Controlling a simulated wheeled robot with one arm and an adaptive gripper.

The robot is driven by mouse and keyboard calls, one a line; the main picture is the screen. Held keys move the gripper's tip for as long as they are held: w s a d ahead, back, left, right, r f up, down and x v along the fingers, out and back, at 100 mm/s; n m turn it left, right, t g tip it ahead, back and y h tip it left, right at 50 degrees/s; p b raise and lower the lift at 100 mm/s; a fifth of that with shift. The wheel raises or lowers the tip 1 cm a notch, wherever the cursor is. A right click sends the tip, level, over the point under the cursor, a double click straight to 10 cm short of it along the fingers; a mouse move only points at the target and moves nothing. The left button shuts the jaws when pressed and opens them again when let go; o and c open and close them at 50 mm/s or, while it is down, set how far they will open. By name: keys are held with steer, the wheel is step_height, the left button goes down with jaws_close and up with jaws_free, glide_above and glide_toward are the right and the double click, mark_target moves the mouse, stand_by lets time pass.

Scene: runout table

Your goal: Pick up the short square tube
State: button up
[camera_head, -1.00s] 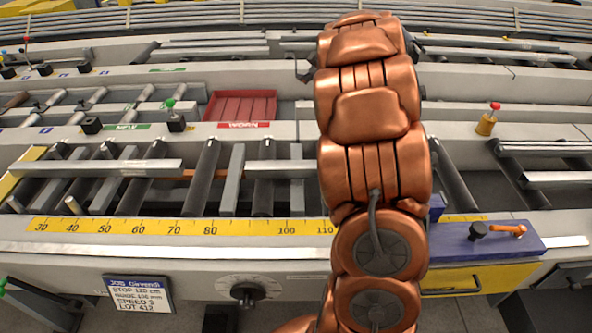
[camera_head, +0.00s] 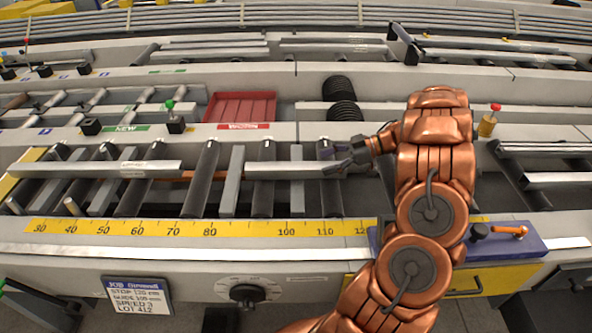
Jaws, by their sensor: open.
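The short square tube (camera_head: 283,171) is light grey metal and lies across the rollers near the middle of the near runout table. Its left end is clear, and its right end is by my gripper (camera_head: 329,159). My gripper is open, with dark fingers spread and pointing left at that right end. One finger shows above the other in the picture, and the lower one overlaps the tube's end. I cannot tell whether the fingers touch the tube. A longer square tube (camera_head: 95,169) lies to the left on the same rollers.
A yellow scale (camera_head: 180,227) runs along the table's front rail. A purple plate (camera_head: 510,240) with an orange-handled lever sits front right. A red tray (camera_head: 240,107) is behind, near a black bellows (camera_head: 341,90). A green-topped post (camera_head: 174,118) stands at the rear rail.

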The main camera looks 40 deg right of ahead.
mark_target(306, 165)
steer(key=p+x, duration=0.1)
steer(key=x, duration=0.4)
steer(key=shift+w+a+p, duration=0.15)
steer(key=shift+w+p, duration=0.25)
steer(key=shift+w, duration=0.1)
steer(key=shift+w+a+f, duration=0.2)
steer(key=shift+w+a, duration=0.05)
steer(key=shift+a, duration=0.1)
steer(key=shift+c, duration=0.3)
jaws_close()
